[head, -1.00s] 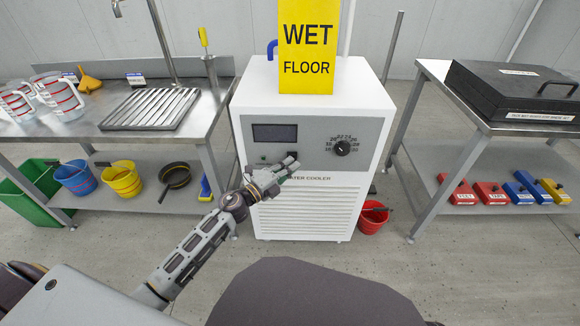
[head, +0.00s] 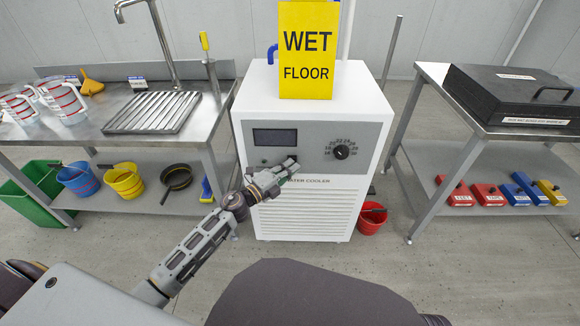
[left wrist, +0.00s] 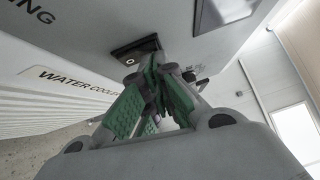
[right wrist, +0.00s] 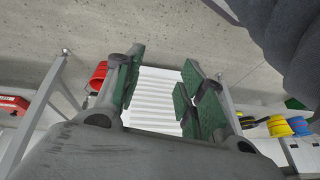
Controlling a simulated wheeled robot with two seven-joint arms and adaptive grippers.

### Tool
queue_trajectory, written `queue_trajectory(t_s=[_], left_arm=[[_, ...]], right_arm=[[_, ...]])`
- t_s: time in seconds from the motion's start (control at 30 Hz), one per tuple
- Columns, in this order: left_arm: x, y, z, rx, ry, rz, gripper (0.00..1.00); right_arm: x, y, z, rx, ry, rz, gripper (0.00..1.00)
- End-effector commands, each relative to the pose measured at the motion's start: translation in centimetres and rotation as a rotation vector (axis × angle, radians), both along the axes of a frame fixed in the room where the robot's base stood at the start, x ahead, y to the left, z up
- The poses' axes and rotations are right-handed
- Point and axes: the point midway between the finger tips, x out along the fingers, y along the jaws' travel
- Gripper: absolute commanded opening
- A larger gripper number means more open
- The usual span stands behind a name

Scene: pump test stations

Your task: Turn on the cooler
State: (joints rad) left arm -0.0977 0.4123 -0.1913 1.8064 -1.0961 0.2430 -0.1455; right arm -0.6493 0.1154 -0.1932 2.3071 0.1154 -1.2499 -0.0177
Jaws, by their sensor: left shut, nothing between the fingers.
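The white water cooler (head: 310,210) stands ahead, with a grey panel holding a dark display (head: 275,137) and a black dial (head: 341,152). In the left wrist view a black switch (left wrist: 135,49) with a white ring mark sits on the panel above the "WATER COOLER" lettering. My left gripper (head: 292,163) is shut and empty in front of the panel, its green-padded fingertips close to the switch; I cannot tell whether they touch it. In the head view it mostly hides the switch. My right gripper (right wrist: 158,85) is open and empty, with the cooler's louvres beyond it.
A yellow wet floor sign (head: 307,50) stands on the cooler. A steel sink bench (head: 130,112) is at left, with buckets below. A steel table (head: 470,120) at right bears a black case (head: 515,95). A red bucket (head: 371,217) sits on the floor beside the cooler.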

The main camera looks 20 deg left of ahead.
Motion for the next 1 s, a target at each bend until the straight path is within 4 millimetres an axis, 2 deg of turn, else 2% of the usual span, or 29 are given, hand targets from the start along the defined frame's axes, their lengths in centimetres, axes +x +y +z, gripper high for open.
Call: queue_trajectory(t_s=[0.03,0.17,0.4,0.67,1.0], left_arm=[[0.1,0.0,0.2,-0.001,0.005,0.001,0.0],[0.2,0.0,0.3,-0.006,0.017,0.0,0.0],[0.2,0.0,0.1,-0.006,0.017,0.0,0.0],[0.1,0.0,0.1,-0.006,0.017,0.0,0.0],[0.1,0.0,0.1,-0.006,0.017,0.0,0.0]], right_arm=[[0.2,-0.1,0.6,-0.006,0.004,0.001,0.4],[0.0,-0.4,1.1,-0.022,0.025,0.002,0.4],[-0.2,-0.4,0.7,-0.022,0.026,0.001,0.4],[-0.2,-0.4,1.1,-0.023,0.025,0.001,0.4],[-0.4,-0.7,3.0,-0.035,0.029,0.006,0.4]])
